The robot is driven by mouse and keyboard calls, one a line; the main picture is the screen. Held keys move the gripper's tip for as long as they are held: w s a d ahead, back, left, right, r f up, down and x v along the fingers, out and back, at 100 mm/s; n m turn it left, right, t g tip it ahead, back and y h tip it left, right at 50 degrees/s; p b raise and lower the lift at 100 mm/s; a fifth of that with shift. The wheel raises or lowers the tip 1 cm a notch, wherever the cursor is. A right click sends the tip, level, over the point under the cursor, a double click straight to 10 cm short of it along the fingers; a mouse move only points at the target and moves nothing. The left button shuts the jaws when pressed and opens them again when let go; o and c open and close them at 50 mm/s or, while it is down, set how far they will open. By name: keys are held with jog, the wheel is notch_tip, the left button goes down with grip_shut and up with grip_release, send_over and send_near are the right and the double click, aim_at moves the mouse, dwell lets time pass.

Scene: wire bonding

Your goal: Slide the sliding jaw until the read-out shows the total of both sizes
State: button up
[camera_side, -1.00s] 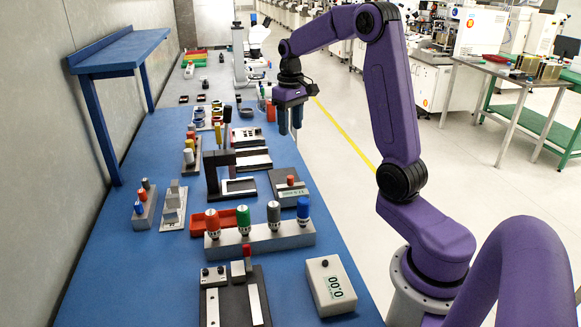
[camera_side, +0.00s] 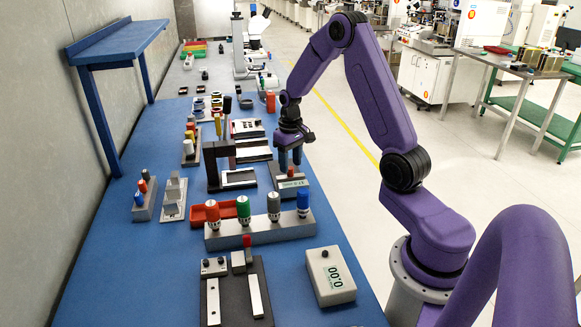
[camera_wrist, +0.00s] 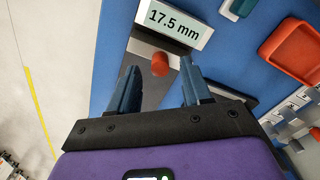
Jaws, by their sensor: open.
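A low grey device with a read-out (camera_side: 292,184) stands near the right edge of the blue bench in the side view. In the wrist view its read-out (camera_wrist: 174,22) shows 17.5 mm. A red knob (camera_wrist: 160,64) rises from its dark and grey body; I cannot tell how much of that body is the sliding jaw. My gripper (camera_side: 290,167) is open, pointing down above the device. In the wrist view, my gripper (camera_wrist: 158,72) has one finger on each side of the red knob, with gaps and no visible contact. No size labels are readable.
A grey rack with several coloured knobs (camera_side: 258,235) stands in front of the device. A dark frame (camera_side: 211,168) stands to its left. A red tray (camera_wrist: 291,51) shows in the wrist view.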

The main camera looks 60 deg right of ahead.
aim_at(290, 168)
jog(key=shift+f, duration=1.15)
grip_shut()
grip_release()
notch_tip(290, 168, up, 18)
jog(key=shift+f, duration=0.2)
dwell(0.4)
